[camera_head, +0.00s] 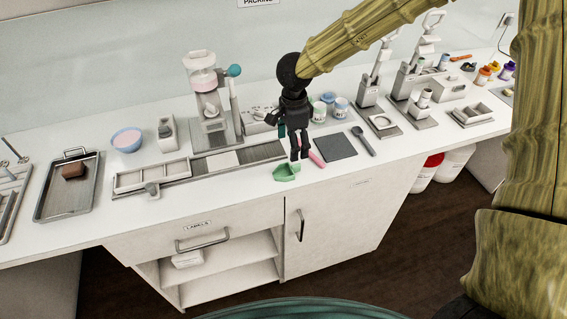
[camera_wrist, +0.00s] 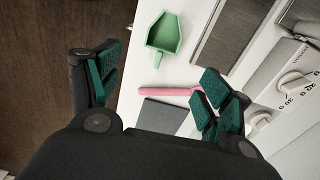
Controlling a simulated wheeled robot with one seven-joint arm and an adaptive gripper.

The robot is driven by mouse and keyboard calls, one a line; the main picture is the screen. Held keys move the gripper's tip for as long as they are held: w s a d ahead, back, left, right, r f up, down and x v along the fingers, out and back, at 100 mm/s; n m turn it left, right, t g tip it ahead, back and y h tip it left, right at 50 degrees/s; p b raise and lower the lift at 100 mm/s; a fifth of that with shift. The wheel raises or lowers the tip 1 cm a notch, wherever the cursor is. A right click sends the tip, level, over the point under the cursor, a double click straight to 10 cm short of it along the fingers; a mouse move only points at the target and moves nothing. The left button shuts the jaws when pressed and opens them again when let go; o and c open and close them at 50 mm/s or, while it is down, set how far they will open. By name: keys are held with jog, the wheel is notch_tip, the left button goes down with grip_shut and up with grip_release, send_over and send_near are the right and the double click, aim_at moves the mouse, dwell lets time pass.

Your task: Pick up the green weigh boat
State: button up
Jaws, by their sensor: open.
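The green weigh boat (camera_head: 287,172) lies on the white counter near its front edge, just in front of my gripper in the head view. In the wrist view the green weigh boat (camera_wrist: 164,34) shows at the top centre, beyond the space between my fingers. My gripper (camera_head: 298,157) hangs above the counter, behind and slightly right of the boat. In the wrist view my gripper (camera_wrist: 160,88) is open with green-padded fingers spread wide and nothing between them. The boat is apart from the fingers.
A pink tool (camera_wrist: 172,91) lies beside the boat, partly under my gripper. A dark square mat (camera_head: 335,147) and a dark spoon (camera_head: 363,141) lie to the right. A machine with a long slotted track (camera_head: 148,174) stands left. The counter's front edge is close to the boat.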

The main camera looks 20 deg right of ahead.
jog(key=p, duration=0.1)
send_over(289, 173)
notch_tip(289, 173, down, 5)
jog(key=shift+w+d+f, duration=0.1)
jog(key=shift+w+d, duration=0.05)
jog(key=shift+s+d+f+p, duration=0.1)
jog(key=shift+s+f+p, duration=0.15)
jog(key=shift+p, duration=0.1)
jog(key=shift+w+a+f+p, duration=0.15)
jog(key=shift+f+p, duration=0.2)
jog(key=shift+f, duration=0.25)
jog(key=shift+a+f+p, duration=0.15)
jog(key=shift+f+p, duration=0.2)
jog(key=shift+f, duration=1.35)
jog(key=c, duration=0.9)
